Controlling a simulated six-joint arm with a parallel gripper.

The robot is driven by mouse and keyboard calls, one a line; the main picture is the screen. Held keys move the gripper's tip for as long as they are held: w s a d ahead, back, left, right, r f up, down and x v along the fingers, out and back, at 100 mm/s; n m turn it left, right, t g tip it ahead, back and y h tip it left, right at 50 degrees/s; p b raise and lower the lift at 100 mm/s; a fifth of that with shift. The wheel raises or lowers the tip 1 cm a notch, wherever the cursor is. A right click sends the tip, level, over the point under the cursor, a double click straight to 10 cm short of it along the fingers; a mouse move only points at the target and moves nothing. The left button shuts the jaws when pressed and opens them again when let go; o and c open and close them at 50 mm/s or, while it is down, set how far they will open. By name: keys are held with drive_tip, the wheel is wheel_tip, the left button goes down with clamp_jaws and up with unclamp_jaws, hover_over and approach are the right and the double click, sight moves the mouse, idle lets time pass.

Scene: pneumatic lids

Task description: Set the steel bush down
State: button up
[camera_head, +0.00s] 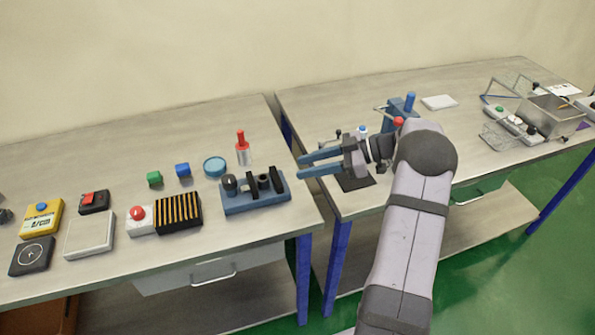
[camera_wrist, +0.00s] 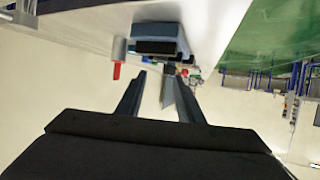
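My gripper (camera_head: 299,167) is open over the near left part of the right table, its blue-grey fingers pointing left. The wrist view also shows the fingers (camera_wrist: 152,75) apart, with nothing seen held between them. No part is clearly recognisable as the steel bush. A silver cylinder with a red handle (camera_head: 243,155) stands upright on the left table. It also shows in the wrist view (camera_wrist: 119,48). A blue fixture (camera_head: 255,204) in front of it carries dark upright parts, including a dark round one (camera_head: 230,185); it shows in the wrist view too (camera_wrist: 182,42).
A gap separates the tables. Wire baskets (camera_head: 503,134) stand on the right table.

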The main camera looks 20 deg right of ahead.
drive_tip(key=shift+s+d+r, duration=0.1)
drive_tip(key=shift+d, duration=0.15)
drive_tip(key=w+r+m+t+h, duration=0.6)
drive_tip(key=w+t+h, duration=0.25)
drive_tip(key=w, duration=0.25)
drive_tip(key=s+f+m+g+h, duration=0.3)
drive_tip(key=s, duration=0.4)
drive_tip(key=s+f+m+g+h, duration=0.3)
drive_tip(key=s+f, duration=0.1)
drive_tip(key=s, duration=0.3)
drive_tip(key=s+a+f+g, duration=0.2)
drive_tip(key=s+a, duration=0.1)
drive_tip(key=s, duration=0.5)
drive_tip(key=s+a+f+m+g+y, duration=0.1)
drive_tip(key=s+a+f+g, duration=0.1)
drive_tip(key=s, duration=0.6)
drive_tip(key=s+a+f+g+y, duration=0.1)
drive_tip(key=s+a+f+g, duration=0.1)
drive_tip(key=s, duration=0.6)
drive_tip(key=shift+a+m+g, duration=0.3)
drive_tip(key=shift+a+g, duration=0.45)
drive_tip(key=shift+a, duration=0.5)
